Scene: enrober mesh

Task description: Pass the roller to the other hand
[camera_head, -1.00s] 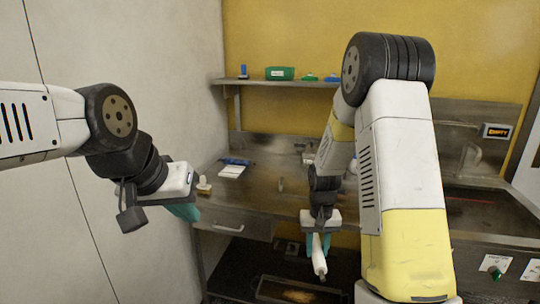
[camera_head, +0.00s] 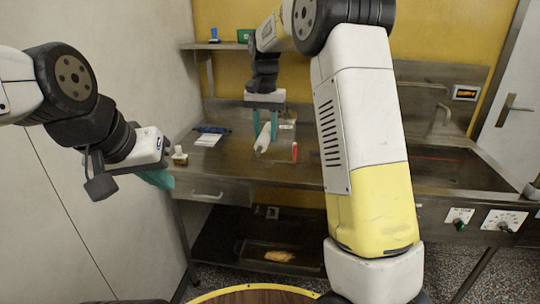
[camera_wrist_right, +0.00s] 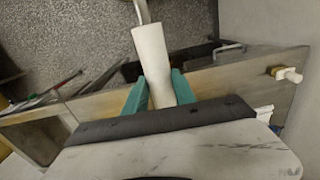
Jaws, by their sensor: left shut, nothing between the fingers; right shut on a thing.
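The roller (camera_head: 263,138) is a white cylinder, tilted, in front of the steel counter in the head view. My right gripper (camera_head: 267,119), with teal fingers, is shut on it. In the right wrist view the roller (camera_wrist_right: 150,58) sits between the fingers (camera_wrist_right: 159,95) and points away from the palm, with a thin metal rod at its far end. My left gripper (camera_head: 157,178) is at the left, shut and empty, well apart from the roller. Its fingers are partly hidden behind its palm.
On the steel counter (camera_head: 235,172) lie a white paper (camera_head: 208,140), a blue item (camera_head: 212,129), a small wood-and-white object (camera_head: 180,155) and a red item (camera_head: 294,152). A shelf (camera_head: 222,46) hangs above. A tray (camera_head: 255,254) stands below. A sink is at right.

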